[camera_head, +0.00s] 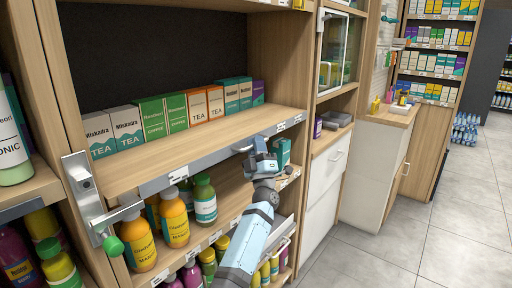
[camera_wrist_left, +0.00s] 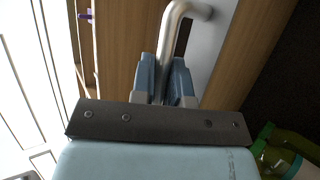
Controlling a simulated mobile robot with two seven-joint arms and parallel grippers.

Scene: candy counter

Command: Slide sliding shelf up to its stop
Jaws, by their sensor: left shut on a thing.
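The sliding shelf (camera_head: 190,144) is a light wood board with a grey front rail, carrying a row of tea boxes (camera_head: 150,115). My left gripper (camera_head: 258,148) is at the right part of its front edge. In the left wrist view my left gripper (camera_wrist_left: 165,75) is shut on a bent metal bar handle (camera_wrist_left: 172,32), with one blue finger on each side of it. My right gripper is not in view.
A metal bracket (camera_head: 82,181) with a green knob (camera_head: 112,245) is on the left post. Bottles (camera_head: 174,217) stand on the shelf below, near my arm. A white drawer cabinet (camera_head: 325,178) stands to the right. The grey tiled floor (camera_head: 420,230) is open farther right.

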